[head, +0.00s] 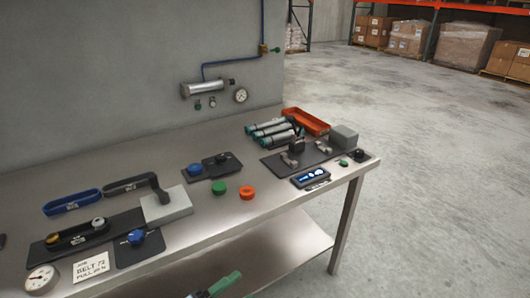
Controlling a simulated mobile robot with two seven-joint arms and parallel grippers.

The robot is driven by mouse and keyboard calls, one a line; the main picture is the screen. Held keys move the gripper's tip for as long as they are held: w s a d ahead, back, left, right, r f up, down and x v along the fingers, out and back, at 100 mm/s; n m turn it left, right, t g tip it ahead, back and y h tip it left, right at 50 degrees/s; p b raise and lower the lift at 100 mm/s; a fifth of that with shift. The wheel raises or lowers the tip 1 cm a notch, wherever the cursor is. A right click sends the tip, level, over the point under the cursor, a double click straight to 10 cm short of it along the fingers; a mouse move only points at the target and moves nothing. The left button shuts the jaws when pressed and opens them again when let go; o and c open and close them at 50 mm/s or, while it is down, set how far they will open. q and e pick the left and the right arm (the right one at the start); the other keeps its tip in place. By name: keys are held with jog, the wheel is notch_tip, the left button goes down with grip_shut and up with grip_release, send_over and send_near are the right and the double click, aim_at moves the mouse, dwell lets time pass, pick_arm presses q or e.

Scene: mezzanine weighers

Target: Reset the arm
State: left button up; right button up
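A metal workbench (255,222) stands against a grey wall and runs from the left to the middle right. I cannot tell whether this arm is the one the task names. A blue belt loop (72,202) and a dark belt loop (124,186) lie beside it. A black tray (100,233) with round pulleys is in front, next to a blue knob (136,237) on a dark mat.
A dial gauge (41,279) and a written card (91,266) lie near the front left. Green-ended cylinders (272,131) and an orange tray (306,121) are behind. Open floor (440,190) lies right.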

pick_arm(q)
jog(key=s+a+f+n+g+y, duration=0.1)
jog(key=s+a+f+n+y, duration=0.5)
jog(key=s+f+n, duration=0.3)
jog(key=s+a+f+n+g+y, duration=0.2)
jog(key=s+a+f+n+y, duration=0.5)
jog(key=s+n, duration=0.5)
notch_tip(320, 180, down, 3)
jog(key=shift+s+a+r+n+g+p, duration=0.25)
jog(key=shift+s+a+p, duration=0.2)
jog(key=shift+s, duration=0.8)
pick_arm(e)
jog(key=shift+w+r, duration=0.45)
jog(key=shift+r, duration=0.15)
jog(key=shift+d, duration=0.1)
pick_arm(q)
jog(key=shift+c, duration=0.3)
